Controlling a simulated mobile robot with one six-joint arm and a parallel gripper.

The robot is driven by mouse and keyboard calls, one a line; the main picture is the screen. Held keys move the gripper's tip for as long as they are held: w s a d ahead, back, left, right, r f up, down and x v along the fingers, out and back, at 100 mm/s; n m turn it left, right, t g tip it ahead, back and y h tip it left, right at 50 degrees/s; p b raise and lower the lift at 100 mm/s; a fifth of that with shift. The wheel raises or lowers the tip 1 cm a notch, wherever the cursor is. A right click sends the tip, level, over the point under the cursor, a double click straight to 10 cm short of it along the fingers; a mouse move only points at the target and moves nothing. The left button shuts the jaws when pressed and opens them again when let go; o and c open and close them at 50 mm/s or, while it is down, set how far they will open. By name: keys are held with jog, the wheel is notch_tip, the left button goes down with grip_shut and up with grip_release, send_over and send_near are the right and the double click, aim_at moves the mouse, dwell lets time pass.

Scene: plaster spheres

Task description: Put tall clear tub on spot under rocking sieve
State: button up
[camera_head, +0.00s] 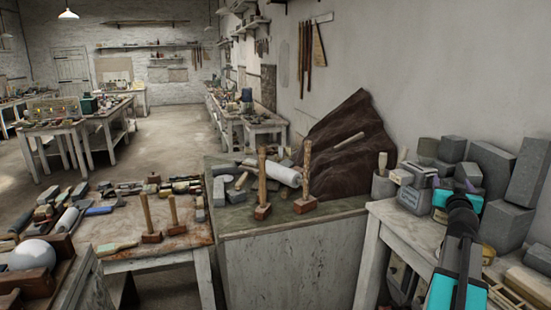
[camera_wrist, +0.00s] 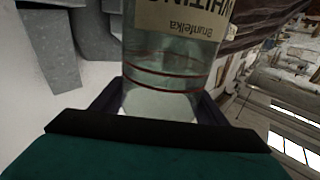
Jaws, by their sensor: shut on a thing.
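A tall clear tub (camera_wrist: 172,65) with a tan label and thin red bands fills the middle of the wrist view. Its label reads upside down there, and its far end runs out of the picture. My gripper (camera_wrist: 165,100) is shut around it, with a dark finger on each side. In the head view my gripper (camera_head: 455,190) is at the right, over the pale table, and partly hides the tub. I cannot make out the rocking sieve or the spot under it.
Grey blocks (camera_head: 491,170) stand behind my gripper on the pale table (camera_head: 395,222). A grey labelled container (camera_head: 410,197) is just left of it. Mallets (camera_head: 306,185) stand on the middle bench. A white sphere (camera_head: 32,255) sits in a wooden frame at the far left.

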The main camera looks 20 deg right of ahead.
jog(key=w+a+f+n+t+y+b, duration=0.1)
jog(key=w+a+f+n+t+y, duration=0.25)
jog(key=a+f, duration=0.55)
jog(key=w+a+f+n+y+b, duration=0.25)
jog(key=w+a+f+y, duration=0.3)
jog(key=a+f, duration=0.4)
jog(key=w+a+f+n+t+y+b, duration=0.15)
jog(key=w+a+f+n+y, duration=0.35)
jog(key=a, duration=0.7)
jog(key=s+a+f+n+g+y+b, duration=0.1)
jog(key=s+a+f+n+g+y, duration=0.1)
jog(key=a, duration=0.9)
jog(key=s+a+f+n+g+y+b, duration=0.1)
jog(key=s+a+f+n+g+y, duration=0.1)
jog(key=a+y, duration=0.4)
jog(key=s+a+f+n+g+y+b, duration=0.1)
jog(key=a+f+n+g+y, duration=0.2)
jog(key=a, duration=1.3)
notch_tip(320, 180, down, 2)
jog(key=shift+s+a+f+n+y, duration=0.15)
jog(key=shift+s+a+n+y, duration=0.25)
jog(key=shift+n+y, duration=0.55)
jog(key=shift+s, duration=0.1)
